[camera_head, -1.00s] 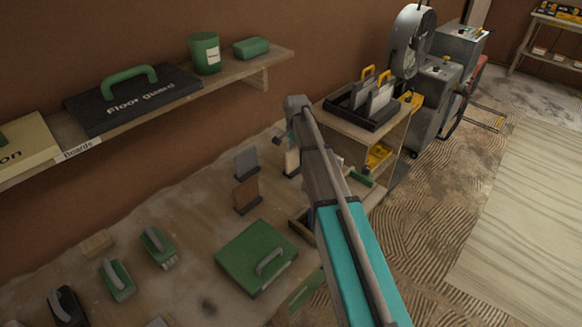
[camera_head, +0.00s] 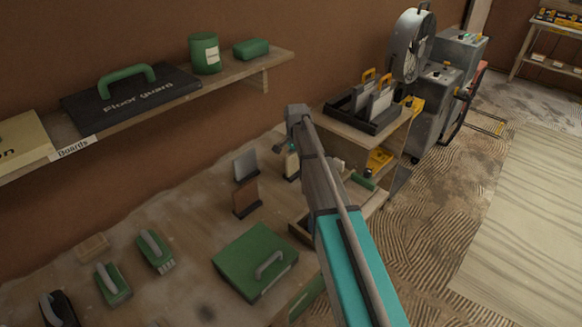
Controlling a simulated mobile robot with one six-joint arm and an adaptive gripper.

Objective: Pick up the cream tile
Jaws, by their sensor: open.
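The cream tile (camera_head: 292,166) stands upright in a small dark holder on the workbench, the rightmost of three standing tiles. My arm partly covers it. A grey tile (camera_head: 245,166) and a brown tile (camera_head: 246,196) stand in their own holders to its left. My gripper (camera_head: 285,149) hangs from the wrist at the top of the cream tile and is open. It shows small and dark, so I cannot tell whether its fingers touch the tile or straddle it.
A green case (camera_head: 256,262) lies on the bench in front of the tiles. Green-handled tools (camera_head: 155,251) lie at the left. A wall shelf (camera_head: 170,112) holds a floor guard box, a green tub and a green block. A cart (camera_head: 366,142) with a dark tray stands right of the bench.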

